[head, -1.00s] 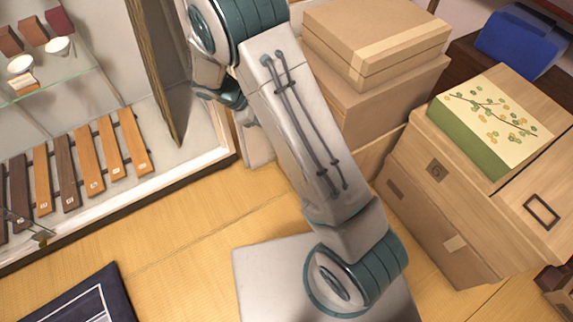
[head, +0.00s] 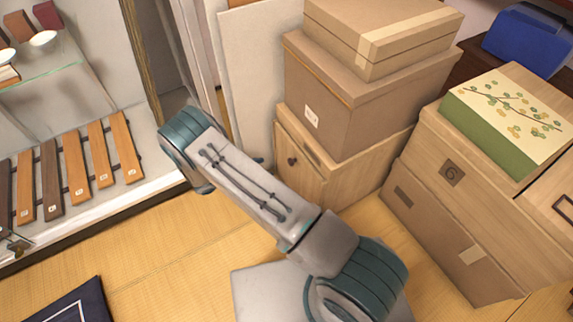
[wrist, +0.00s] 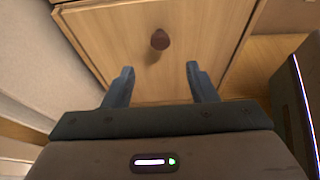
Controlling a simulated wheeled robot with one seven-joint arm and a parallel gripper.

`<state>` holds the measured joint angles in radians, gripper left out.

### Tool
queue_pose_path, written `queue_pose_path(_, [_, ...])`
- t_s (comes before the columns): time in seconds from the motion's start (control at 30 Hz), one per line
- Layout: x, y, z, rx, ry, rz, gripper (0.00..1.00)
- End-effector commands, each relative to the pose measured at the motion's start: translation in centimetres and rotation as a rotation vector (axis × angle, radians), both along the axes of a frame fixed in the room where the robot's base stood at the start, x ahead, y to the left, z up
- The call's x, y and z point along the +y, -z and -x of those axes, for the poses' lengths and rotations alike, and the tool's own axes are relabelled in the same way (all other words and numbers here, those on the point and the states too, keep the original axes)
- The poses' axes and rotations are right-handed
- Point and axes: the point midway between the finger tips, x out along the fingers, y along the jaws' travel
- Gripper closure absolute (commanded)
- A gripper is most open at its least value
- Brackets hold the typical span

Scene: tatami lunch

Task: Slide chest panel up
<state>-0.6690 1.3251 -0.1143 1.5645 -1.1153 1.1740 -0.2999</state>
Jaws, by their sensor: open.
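The wooden chest (head: 332,180) stands on the tatami in the head view, under stacked cardboard boxes. Its front panel (head: 300,178) is light wood with a small dark round knob (head: 292,160). In the wrist view the panel (wrist: 200,30) fills the upper middle, and the brown knob (wrist: 160,39) stands out from it. My gripper (wrist: 160,72) is open, its two dark fingers apart and pointing at the panel. The knob lies just beyond the fingertips, about midway between them, and nothing is held. In the head view my arm hides the gripper.
Two cardboard boxes (head: 365,95) rest on the chest. A glass display case with a xylophone-like row of bars (head: 75,165) is at left. Tatami floor (head: 190,260) is free in front.

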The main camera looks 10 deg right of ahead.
Motion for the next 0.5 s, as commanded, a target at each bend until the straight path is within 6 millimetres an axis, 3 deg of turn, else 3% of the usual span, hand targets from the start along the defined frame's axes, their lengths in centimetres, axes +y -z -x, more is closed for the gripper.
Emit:
queue_pose_path(0.3, [-6.1,2.9,-1.9,0.001,0.004,0.0,0.48])
queue_pose_path(0.5, [-8.6,3.9,-2.8,0.0,0.001,-0.001,0.48])
